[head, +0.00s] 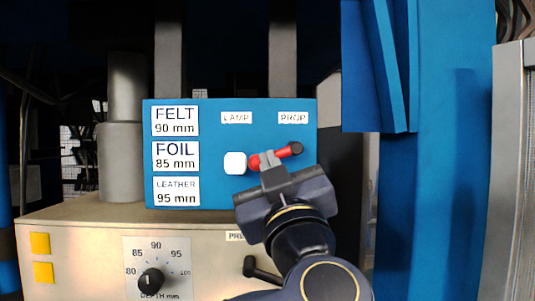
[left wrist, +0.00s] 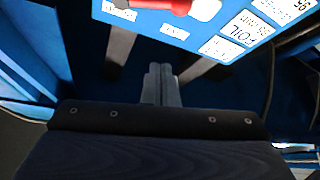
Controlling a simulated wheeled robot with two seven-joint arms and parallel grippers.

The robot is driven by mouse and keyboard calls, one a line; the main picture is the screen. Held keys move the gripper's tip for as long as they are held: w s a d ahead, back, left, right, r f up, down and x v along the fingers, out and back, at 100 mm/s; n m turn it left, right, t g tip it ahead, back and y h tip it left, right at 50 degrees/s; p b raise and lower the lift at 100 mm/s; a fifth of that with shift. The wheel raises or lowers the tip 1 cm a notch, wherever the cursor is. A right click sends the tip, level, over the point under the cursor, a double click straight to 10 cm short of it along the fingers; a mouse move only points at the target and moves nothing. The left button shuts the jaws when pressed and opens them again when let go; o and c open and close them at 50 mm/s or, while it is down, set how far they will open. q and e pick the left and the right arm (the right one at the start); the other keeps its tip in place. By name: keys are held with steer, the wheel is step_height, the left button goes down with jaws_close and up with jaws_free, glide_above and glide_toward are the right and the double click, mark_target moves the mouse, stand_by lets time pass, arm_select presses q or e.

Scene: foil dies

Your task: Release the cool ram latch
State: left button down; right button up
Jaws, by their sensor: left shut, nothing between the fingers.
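A red lever (head: 282,153) with a dark round end sits on the blue panel (head: 220,146) below the PROP label (head: 293,118). It lies nearly level, with its dark end slightly higher at the right. My left gripper (head: 267,159) is shut and empty, its fingertips in front of the lever's left part. I cannot tell whether they touch it. In the left wrist view the shut fingertips (left wrist: 161,72) point toward the panel, and the red lever (left wrist: 162,5) is cut by the top edge. No part is labelled as a ram latch. My right gripper is not in view.
A depth dial (head: 151,281) and a black handle (head: 262,270) are on the cream front below. A grey cylinder (head: 121,162) stands left of the panel; blue frame (head: 440,150) stands right.

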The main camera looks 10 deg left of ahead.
arm_select(q)
steer(key=shift+a, duration=0.1)
steer(key=p+x, duration=0.5)
steer(key=x, duration=0.6)
steer(key=shift+w+d+f+b, duration=0.15)
steer(key=shift+d+f, duration=0.25)
steer(key=shift+f, duration=0.65)
steer(key=shift+w+d+f+b, duration=0.1)
steer(key=shift+d+f+b, duration=0.2)
steer(key=shift+f, duration=0.75)
steer(key=shift+s, duration=0.1)
